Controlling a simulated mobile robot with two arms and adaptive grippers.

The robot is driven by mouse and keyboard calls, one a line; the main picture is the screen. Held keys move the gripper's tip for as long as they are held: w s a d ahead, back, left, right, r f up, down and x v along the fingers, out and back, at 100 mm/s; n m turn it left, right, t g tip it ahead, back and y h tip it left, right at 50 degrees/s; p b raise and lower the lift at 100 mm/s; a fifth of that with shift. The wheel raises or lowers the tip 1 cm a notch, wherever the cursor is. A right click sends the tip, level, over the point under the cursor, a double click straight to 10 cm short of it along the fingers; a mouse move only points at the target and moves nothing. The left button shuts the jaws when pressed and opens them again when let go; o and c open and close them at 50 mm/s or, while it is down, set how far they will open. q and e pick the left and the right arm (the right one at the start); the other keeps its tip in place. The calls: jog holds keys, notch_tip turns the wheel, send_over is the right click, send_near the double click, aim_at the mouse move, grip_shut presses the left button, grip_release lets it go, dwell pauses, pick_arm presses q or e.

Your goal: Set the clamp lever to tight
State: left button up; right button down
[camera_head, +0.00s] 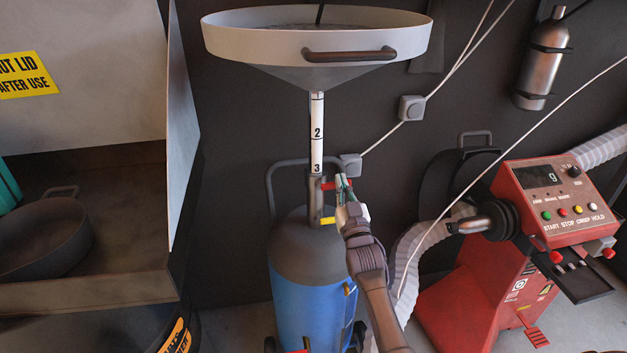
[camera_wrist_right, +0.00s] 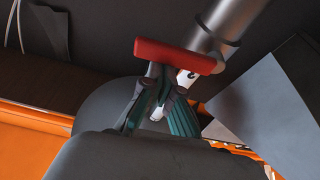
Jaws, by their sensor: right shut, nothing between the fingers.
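The clamp lever (camera_head: 330,185) is a small red bar at the top of the dark clamp sleeve (camera_head: 315,200) around the numbered white post. It also shows large as a red bar (camera_wrist_right: 178,56) in the right wrist view. My right gripper (camera_head: 342,184) is at the lever's right side in the head view. Its teal fingers (camera_wrist_right: 160,90) are shut and empty, with their tips partly hidden behind the red bar. I cannot tell whether they touch it. My left gripper is not in view.
A wide grey funnel pan (camera_head: 270,43) tops the post above a blue tank (camera_head: 310,300). A yellow piece (camera_head: 328,220) sits below the clamp lever. A red machine (camera_head: 480,290) with a grey hose stands at right, and a grey cabinet (camera_head: 90,290) at left.

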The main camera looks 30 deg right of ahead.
jog(key=shift+f+m+h, duration=0.2)
jog(key=shift+m+h, duration=0.2)
jog(key=shift+m, duration=0.3)
notch_tip(320, 180, up, 5)
jog(key=p, duration=0.4)
jog(key=b+v, duration=0.2)
jog(key=v, duration=0.8)
jog(key=shift+f+b, duration=0.4)
jog(key=shift+s+d, duration=0.1)
